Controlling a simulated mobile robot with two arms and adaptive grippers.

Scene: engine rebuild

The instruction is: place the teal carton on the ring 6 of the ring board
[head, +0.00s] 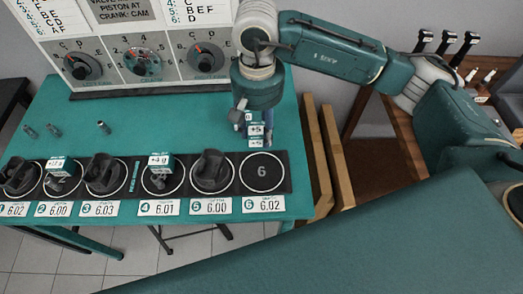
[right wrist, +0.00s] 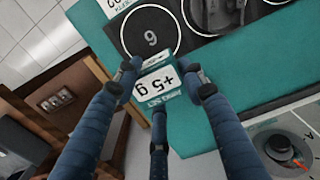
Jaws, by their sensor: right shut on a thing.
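My right gripper (head: 254,118) is shut on the teal carton (head: 257,131), which has white labels. In the head view the carton appears just behind ring 6 (head: 262,172) of the black ring board (head: 283,187). Ring 6 is empty, a white circle with a 6 inside; it also shows in the right wrist view (right wrist: 151,32), beyond the carton. The exact height of the carton is hard to tell. My left gripper is not in view.
Rings to the left hold dark pistons (head: 211,170); smaller teal cartons (head: 160,162) sit at two of them. A dial panel (head: 140,62) stands at the back of the teal table (head: 150,115). Small pins lie at the table's left. Wooden boards (head: 325,160) lean at the right.

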